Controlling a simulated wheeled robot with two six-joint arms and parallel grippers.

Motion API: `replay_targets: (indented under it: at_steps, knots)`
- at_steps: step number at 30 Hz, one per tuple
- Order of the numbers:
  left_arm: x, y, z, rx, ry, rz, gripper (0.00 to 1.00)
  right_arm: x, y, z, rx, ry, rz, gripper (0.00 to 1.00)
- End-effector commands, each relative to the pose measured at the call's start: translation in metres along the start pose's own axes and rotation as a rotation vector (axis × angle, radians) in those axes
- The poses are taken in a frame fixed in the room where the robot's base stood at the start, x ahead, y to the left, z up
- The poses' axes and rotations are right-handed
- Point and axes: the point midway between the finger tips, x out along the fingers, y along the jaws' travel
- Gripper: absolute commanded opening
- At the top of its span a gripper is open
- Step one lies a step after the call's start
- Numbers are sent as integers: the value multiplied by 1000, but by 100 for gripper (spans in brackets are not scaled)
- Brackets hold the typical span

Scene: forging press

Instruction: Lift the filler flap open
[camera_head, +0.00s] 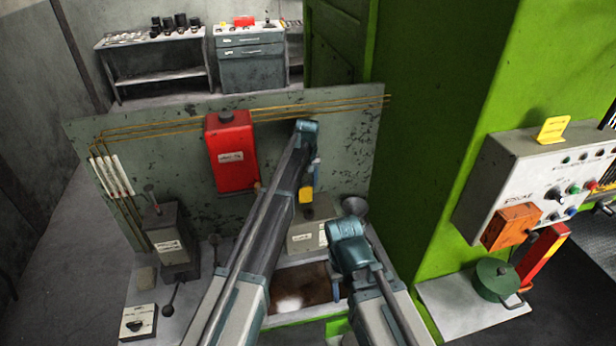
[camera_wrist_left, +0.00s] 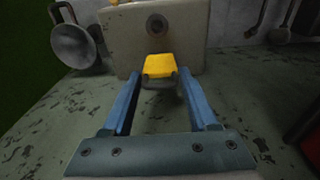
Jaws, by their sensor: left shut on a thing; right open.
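The yellow flap (camera_head: 306,194) shows beside the far end of my left arm, above a beige box (camera_head: 303,238). In the left wrist view the flap (camera_wrist_left: 160,65) stands in front of the beige box (camera_wrist_left: 195,30), which has a dark round fitting. My left gripper (camera_wrist_left: 160,80) has one blue finger on each side of the flap and is shut on it. In the head view this gripper (camera_head: 308,180) is partly hidden by its own arm. My right gripper (camera_head: 334,290) is open and points down near a brown tray; its fingers are mostly hidden.
A grey funnel (camera_head: 355,206) is right of the beige box. A red tank (camera_head: 231,165) hangs on the panel at left. A brown tray (camera_head: 293,277) lies below. The green press column (camera_head: 440,150) and a control box (camera_head: 535,175) stand at right.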

Motion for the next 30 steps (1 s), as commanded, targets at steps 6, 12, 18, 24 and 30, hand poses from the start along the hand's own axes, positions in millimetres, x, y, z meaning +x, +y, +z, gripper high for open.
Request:
replay_targets:
  at_steps: [6,12,18,24,30]
  knots:
    - [1,-8,-3,-6,-78,-9,0,0,0,0,0,0,0,50]
    - [2,-9,-7,-5,-131,-9,0,0,0,0,0,0,0,50]
    - [1,-9,-8,-4,-153,-9,0,0,0,0,0,0,0,50]
    - [1,-9,-7,-4,-156,-9,0,0,0,0,0,0,0,50]
    - [1,-9,-7,-3,-156,-8,65,0,0,0,0,0,0,50]
